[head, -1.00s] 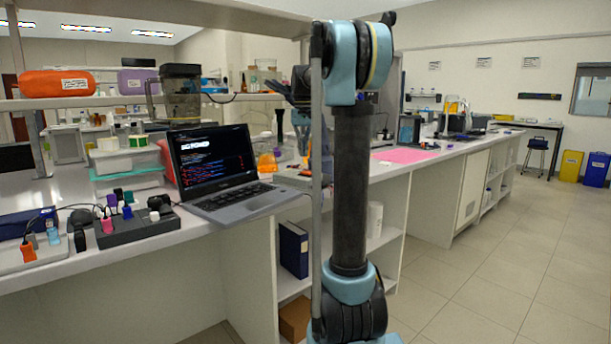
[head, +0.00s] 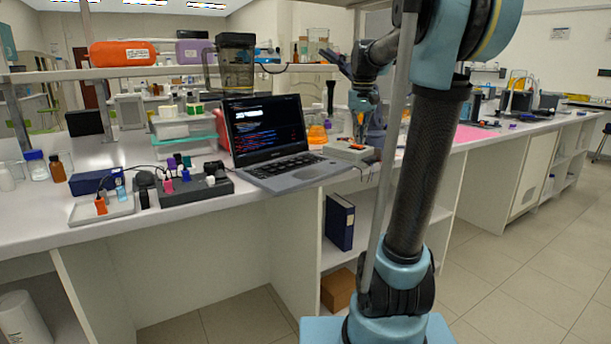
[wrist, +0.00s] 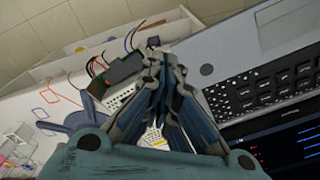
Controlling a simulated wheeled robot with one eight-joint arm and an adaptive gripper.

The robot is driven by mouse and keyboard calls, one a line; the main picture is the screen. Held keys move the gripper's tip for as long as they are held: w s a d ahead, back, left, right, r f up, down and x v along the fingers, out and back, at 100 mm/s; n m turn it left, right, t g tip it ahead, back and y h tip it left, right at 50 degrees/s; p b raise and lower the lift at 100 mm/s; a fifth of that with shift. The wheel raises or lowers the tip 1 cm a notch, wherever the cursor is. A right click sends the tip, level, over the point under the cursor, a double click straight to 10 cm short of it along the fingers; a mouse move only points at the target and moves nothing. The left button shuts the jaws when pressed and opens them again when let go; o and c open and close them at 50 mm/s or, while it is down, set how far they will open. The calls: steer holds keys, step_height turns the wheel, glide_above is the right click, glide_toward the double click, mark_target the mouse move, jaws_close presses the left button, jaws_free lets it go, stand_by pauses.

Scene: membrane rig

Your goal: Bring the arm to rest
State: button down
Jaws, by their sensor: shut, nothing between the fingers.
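My arm stands at the right of the head view, its dark upper link (head: 425,170) tilted in front of the bench. Its far end reaches over the bench. My gripper (head: 361,138) points down beside the laptop, over or close to a beige device; the gap is hard to judge. In the wrist view my gripper (wrist: 160,62) has its fingers together with nothing held. A laptop (head: 270,145) stands open on the bench, left of the gripper; its keyboard (wrist: 262,95) fills the right of the wrist view. The beige device (head: 345,151) is partly hidden.
A shelf (head: 180,73) runs above the bench with an orange case (head: 123,54). A pink mat (head: 472,134) lies right of my arm. The floor (head: 530,270) at right is clear.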

steer(key=s+f+t, duration=0.1)
steer(key=s+f, duration=2.5)
steer(key=s, duration=0.2)
steer(key=shift+s+a+t, duration=0.15)
steer(key=shift+s+t, duration=0.15)
step_height(320, 180, up, 37)
steer(key=n+g, duration=0.2)
steer(key=n, duration=2.5)
glide_above(357, 148)
steer(key=shift+s+a, duration=0.1)
steer(key=shift+s, duration=0.15)
step_height(357, 148, down, 14)
